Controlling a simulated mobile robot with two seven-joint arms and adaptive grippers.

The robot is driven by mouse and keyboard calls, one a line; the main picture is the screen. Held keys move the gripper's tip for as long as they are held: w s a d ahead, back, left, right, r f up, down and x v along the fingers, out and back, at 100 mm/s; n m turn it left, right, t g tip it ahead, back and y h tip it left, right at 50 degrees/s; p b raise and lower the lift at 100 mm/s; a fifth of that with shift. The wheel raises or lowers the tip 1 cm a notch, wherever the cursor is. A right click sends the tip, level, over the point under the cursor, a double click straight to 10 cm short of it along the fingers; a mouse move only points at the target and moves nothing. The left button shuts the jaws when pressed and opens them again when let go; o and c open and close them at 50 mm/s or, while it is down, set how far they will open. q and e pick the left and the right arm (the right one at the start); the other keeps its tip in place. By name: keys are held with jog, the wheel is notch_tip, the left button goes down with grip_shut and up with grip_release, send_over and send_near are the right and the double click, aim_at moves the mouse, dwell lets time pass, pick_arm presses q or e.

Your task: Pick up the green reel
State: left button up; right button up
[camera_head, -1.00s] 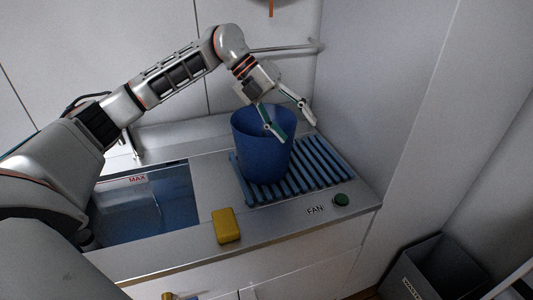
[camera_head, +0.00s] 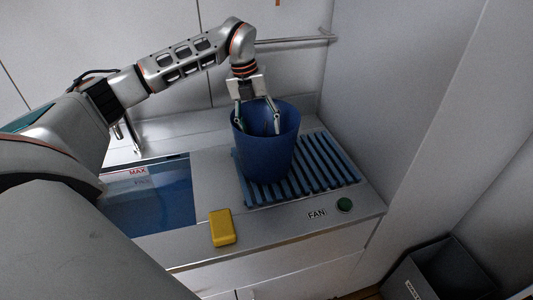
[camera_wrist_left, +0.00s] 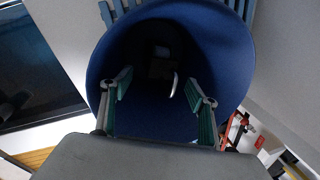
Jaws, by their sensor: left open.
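I cannot make out a green reel in either view. My left gripper (camera_head: 258,124) is open and points down into the mouth of a blue bucket (camera_head: 264,158), its fingers inside the rim. In the left wrist view the open fingers (camera_wrist_left: 157,92), with green inner pads, reach into the bucket (camera_wrist_left: 215,45). The bucket's inside is dark; a small greyish shape (camera_wrist_left: 162,66) and a pale curved edge (camera_wrist_left: 175,85) show there, too dim to name. My right gripper is not in view.
The bucket stands on a blue slatted rack (camera_head: 315,172). Walls close the back and right. A dark bin (camera_head: 435,270) stands lower right.

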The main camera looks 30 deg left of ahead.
pick_arm(q)
jog(key=shift+w+d+f+p, duration=0.1)
jog(key=shift+w+d+f, duration=0.1)
jog(key=shift+f, duration=0.55)
jog(key=shift+w+d+f+p, duration=0.1)
jog(key=shift+d+f+p, duration=0.05)
jog(key=shift+f, duration=0.55)
jog(key=shift+w+d+f+p, duration=0.1)
jog(key=shift+d+f, duration=0.1)
jog(key=shift+f, duration=0.55)
grip_shut()
jog(key=shift+r, duration=0.1)
